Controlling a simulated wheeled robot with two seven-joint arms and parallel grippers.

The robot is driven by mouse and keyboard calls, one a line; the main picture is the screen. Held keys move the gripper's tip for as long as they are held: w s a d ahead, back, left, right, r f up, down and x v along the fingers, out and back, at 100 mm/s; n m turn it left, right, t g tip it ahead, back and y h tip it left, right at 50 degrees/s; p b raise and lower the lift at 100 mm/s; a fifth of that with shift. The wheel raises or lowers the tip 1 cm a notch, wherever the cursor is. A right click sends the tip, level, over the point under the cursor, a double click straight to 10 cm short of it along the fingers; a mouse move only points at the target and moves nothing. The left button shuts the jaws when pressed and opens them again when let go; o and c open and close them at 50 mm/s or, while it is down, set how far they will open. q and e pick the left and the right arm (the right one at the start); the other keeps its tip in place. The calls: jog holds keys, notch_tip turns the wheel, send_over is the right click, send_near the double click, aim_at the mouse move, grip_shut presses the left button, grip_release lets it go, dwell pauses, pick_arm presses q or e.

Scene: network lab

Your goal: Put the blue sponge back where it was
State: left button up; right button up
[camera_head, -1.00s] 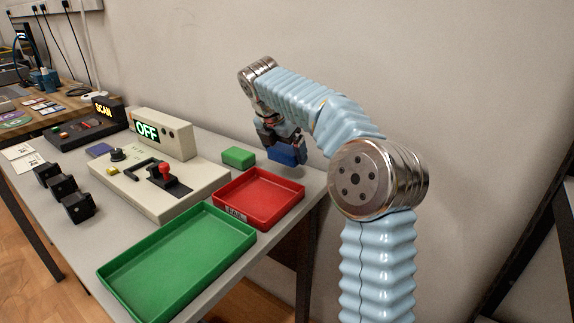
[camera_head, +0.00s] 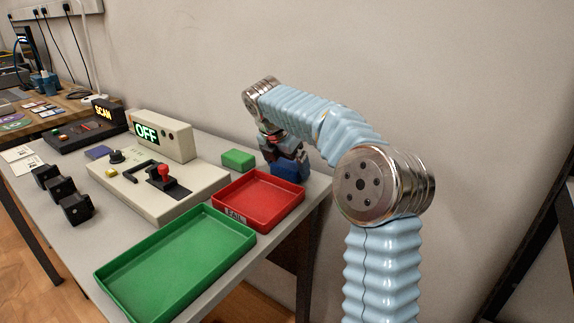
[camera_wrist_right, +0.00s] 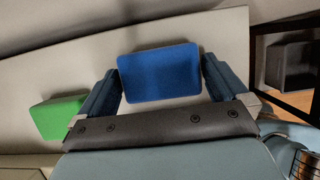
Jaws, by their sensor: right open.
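The blue sponge (camera_head: 288,171) is on the grey table's far right corner, behind the red tray (camera_head: 258,199). In the right wrist view the blue sponge (camera_wrist_right: 159,73) lies between my right gripper's two fingers (camera_wrist_right: 160,88), with a small gap at each side. My right gripper (camera_head: 284,155) is low over the sponge, open, and hides part of it in the head view. A green sponge-like block (camera_head: 238,158) lies on the table to the left of the blue one. My left gripper is not in view.
A green tray (camera_head: 178,262) stands at the table's front. A control box with a red-knobbed lever (camera_head: 163,172) and an OFF display (camera_head: 147,131) stands left of the trays. Several black blocks (camera_head: 62,193) line the left. The wall is close behind the table.

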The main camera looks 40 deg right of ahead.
jog(key=p+v, duration=0.2)
jog(key=v, duration=1)
